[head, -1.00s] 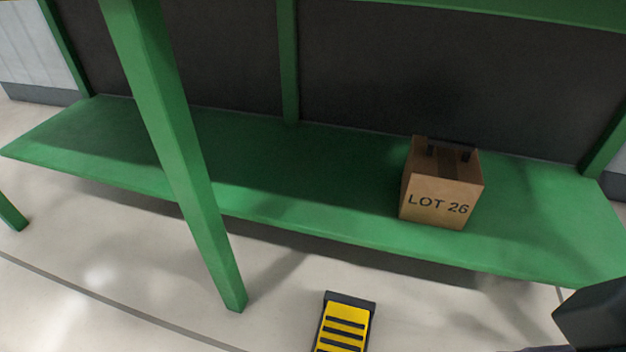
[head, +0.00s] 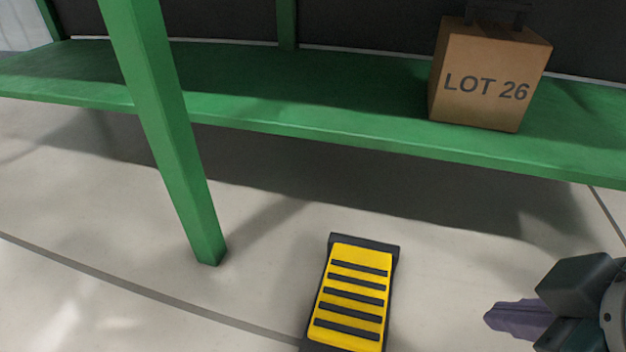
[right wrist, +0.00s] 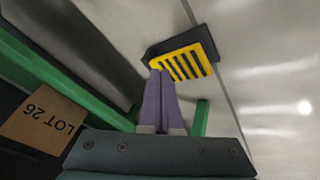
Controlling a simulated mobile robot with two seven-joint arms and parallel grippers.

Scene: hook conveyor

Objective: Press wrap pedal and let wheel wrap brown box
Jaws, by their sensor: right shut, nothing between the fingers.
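The wrap pedal (head: 350,295), yellow with black ribs and a dark frame, is on the floor at the bottom middle of the head view. It also shows in the right wrist view (right wrist: 186,58), beyond my fingertips. The brown box (head: 487,80), marked LOT 26, sits on the green shelf with a dark handle on top; part of it shows in the right wrist view (right wrist: 44,121). My right gripper (head: 492,316), with purple fingers, is right of the pedal in the head view. Its fingers (right wrist: 160,75) are together and empty. No wheel is visible. My left gripper is out of view.
The green shelf (head: 270,110) runs across the back above the floor. A slanting green post (head: 170,135) stands left of the pedal. The pale floor (head: 265,270) between post and pedal is clear.

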